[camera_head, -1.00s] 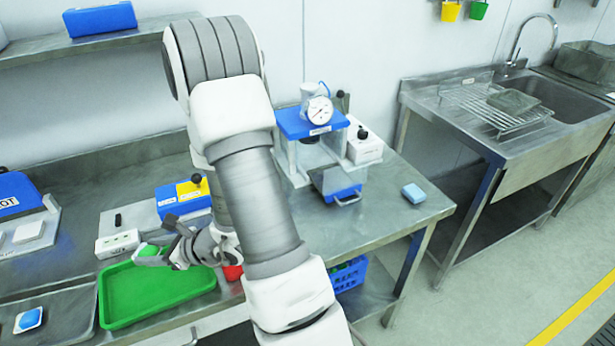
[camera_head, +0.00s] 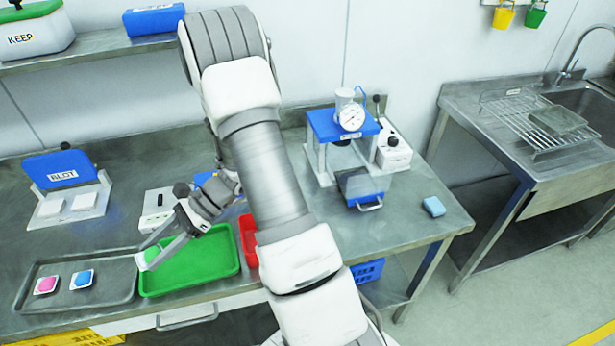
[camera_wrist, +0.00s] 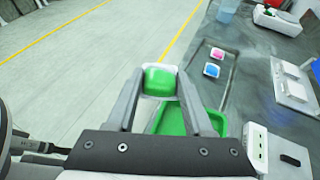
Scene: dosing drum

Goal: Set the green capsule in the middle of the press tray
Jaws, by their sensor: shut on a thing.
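My gripper (camera_head: 163,246) is shut on the green capsule (camera_head: 151,254), a green block with a white base, and holds it above the left end of the green tray. In the wrist view the green capsule (camera_wrist: 160,81) sits between both fingertips. The press (camera_head: 345,130) has a blue top and a round gauge and stands on the bench to the right. Its press tray (camera_head: 365,185) is low at the front, dark with a blue front and a handle. The tray's inside is hard to make out.
The green tray (camera_head: 215,268) and a red tray (camera_head: 249,240) lie under my arm. A grey tray (camera_head: 120,290) holds a pink and a blue capsule. A light blue block (camera_head: 433,206) lies right of the press.

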